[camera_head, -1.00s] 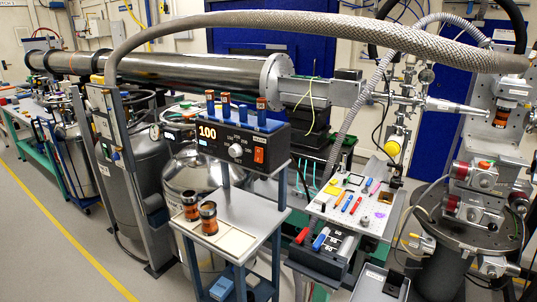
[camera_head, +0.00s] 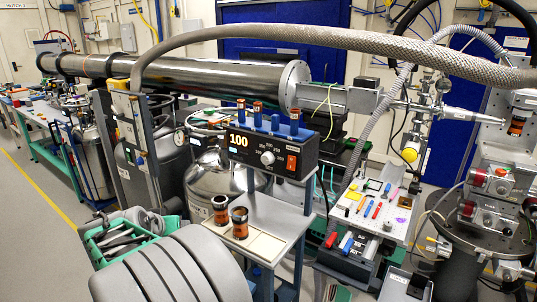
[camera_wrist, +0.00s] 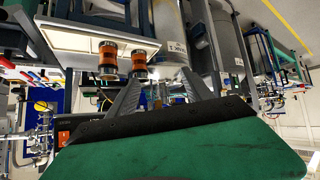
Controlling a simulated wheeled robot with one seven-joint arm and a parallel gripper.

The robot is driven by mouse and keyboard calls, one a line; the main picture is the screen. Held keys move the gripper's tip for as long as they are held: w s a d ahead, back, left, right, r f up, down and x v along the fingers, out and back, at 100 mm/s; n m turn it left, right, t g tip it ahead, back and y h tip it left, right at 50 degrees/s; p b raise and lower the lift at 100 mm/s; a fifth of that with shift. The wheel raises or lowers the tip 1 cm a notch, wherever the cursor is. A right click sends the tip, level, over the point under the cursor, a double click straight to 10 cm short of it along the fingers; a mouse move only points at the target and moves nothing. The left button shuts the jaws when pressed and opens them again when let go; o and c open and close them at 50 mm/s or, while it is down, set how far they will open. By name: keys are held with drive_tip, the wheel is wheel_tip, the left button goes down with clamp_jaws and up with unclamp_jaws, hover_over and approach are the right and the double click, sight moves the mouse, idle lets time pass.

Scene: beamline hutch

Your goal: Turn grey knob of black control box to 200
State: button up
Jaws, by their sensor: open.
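The black control box (camera_head: 280,146) stands on a shelf above a small white table in the head view. Its display reads 100. The grey knob (camera_head: 267,158) is on its front face, with scale numbers around it, and an orange switch (camera_head: 291,163) is to the right. In the wrist view, part of the box (camera_wrist: 90,128) shows at lower left, and the knob is hidden. My gripper shows in the wrist view (camera_wrist: 162,88) with two grey fingers spread apart and nothing held. In the head view my arm is at lower left, apart from the box and knob.
Two orange-and-black cylinders (camera_head: 239,222) stand on the white table (camera_head: 266,247) below the box. Several blue holders (camera_head: 276,123) with copper-coloured tops stand on the box. A tool-covered bench (camera_head: 387,225) is to the right. A thick braided hose (camera_head: 330,35) arches above.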

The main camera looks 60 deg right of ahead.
drive_tip(key=s+d+r+m+g+h, duration=0.1)
drive_tip(key=s+d+r+m+h, duration=0.1)
drive_tip(key=d, duration=0.4)
drive_tip(key=s+d+r+m+g+h, duration=0.1)
drive_tip(key=s+d+r+g+h, duration=0.1)
drive_tip(key=d, duration=0.5)
drive_tip(key=m+g+h+p, duration=0.2)
drive_tip(key=m+g+h, duration=0.2)
approach(265, 159)
drive_tip(key=d, duration=0.2)
drive_tip(key=d+p, duration=0.1)
drive_tip(key=d, duration=0.2)
drive_tip(key=s+d+p, duration=0.1)
drive_tip(key=d+p, duration=0.1)
drive_tip(key=d, duration=0.2)
drive_tip(key=shift+s+d+f, duration=0.1)
drive_tip(key=shift+s+f, duration=0.1)
drive_tip(key=shift+s, duration=0.05)
drive_tip(key=shift+c, duration=0.3)
clamp_jaws()
